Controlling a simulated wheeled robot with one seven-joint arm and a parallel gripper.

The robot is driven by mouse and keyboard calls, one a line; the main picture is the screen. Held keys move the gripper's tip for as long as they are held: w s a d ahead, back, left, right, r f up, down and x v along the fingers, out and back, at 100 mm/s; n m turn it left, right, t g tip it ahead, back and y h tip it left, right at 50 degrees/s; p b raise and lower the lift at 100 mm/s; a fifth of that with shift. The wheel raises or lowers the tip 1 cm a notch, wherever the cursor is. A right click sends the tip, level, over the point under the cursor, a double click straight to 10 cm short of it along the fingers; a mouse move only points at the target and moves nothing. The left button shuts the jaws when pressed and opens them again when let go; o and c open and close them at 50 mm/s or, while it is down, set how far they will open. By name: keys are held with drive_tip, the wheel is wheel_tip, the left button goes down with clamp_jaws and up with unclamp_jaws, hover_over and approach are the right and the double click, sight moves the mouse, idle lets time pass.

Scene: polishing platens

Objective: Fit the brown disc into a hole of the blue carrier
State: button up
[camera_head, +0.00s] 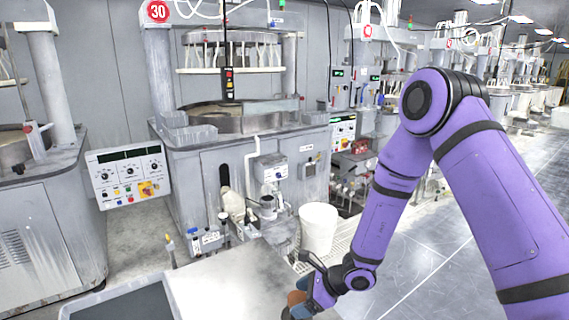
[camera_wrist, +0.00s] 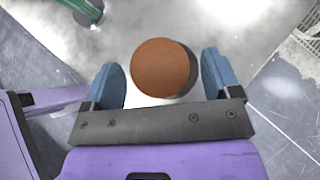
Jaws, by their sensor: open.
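The brown disc (camera_wrist: 160,67) shows in the wrist view as a plain round face between the two blue fingers of my gripper (camera_wrist: 161,65). The gripper is open, with a gap between each finger and the disc. A dark shadow lies along the disc's right side, over the bright metal surface. In the head view my gripper (camera_head: 298,308) is at the bottom centre, over the near right part of the table, and a bit of brown shows beside its blue fingers. The blue carrier is not seen in either view.
The metal table (camera_head: 225,285) is bare in the middle. A grey tray with a dark floor (camera_head: 125,305) stands at the bottom left. A white bucket (camera_head: 318,228) stands beyond the table. A polishing machine (camera_head: 235,140) stands behind. A green object (camera_wrist: 80,8) shows at the wrist view's top left.

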sight(303, 298)
drive_tip(key=shift+c, duration=0.2)
drive_tip(key=c, duration=0.9)
drive_tip(key=shift+r, duration=3.5)
drive_tip(key=shift+w, duration=0.1)
